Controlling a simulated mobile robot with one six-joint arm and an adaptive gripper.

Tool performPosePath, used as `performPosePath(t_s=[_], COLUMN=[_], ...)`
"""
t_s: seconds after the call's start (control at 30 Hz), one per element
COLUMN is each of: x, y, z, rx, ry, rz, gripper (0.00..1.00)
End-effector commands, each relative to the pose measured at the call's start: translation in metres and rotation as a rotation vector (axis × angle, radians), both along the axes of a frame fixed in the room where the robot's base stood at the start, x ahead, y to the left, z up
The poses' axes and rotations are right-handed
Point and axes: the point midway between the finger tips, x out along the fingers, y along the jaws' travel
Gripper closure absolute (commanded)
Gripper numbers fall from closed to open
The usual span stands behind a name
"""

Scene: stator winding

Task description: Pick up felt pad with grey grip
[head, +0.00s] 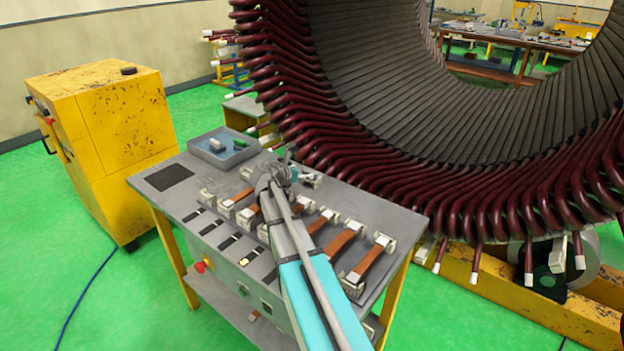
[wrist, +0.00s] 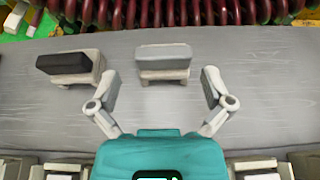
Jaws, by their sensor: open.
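In the wrist view, a pad with a grey grip (wrist: 164,58) stands on the grey bench top, its pale lower part under the grey block. It is ahead of my gripper (wrist: 160,78), roughly centred between the two spread fingers and a little beyond their tips. The fingers are open, with nothing between them, and do not appear to touch the pad. A similar piece with a dark grip (wrist: 68,62) stands to its left. In the head view, my gripper (head: 281,172) is over the back part of the bench; my arm hides some of the pieces there.
The bench (head: 172,208) carries several pale holders with copper-brown strips (head: 341,243). A blue-grey tray (head: 200,146) with small items is at its back left. The large stator with dark red coils (head: 372,158) rises close behind. A yellow cabinet (head: 125,115) stands left.

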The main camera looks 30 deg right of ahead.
Motion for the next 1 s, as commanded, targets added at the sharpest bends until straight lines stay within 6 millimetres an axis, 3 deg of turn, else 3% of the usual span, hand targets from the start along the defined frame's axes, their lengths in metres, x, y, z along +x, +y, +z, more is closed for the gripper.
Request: performPosePath(t_s=[0.3, 0.9, 0.93, 1.0], x=[0.010, 0.010, 0.010, 0.010], y=[-0.029, -0.030, -0.030, -0.030], z=[-0.014, -0.014, -0.014, -0.014], rx=[0.000, 0.000, 0.000, 0.000], ry=[0.001, 0.001, 0.001, 0.001], rz=[0.000, 0.001, 0.001, 0.001], gripper=[0.00, 0.00, 0.02, 0.15])
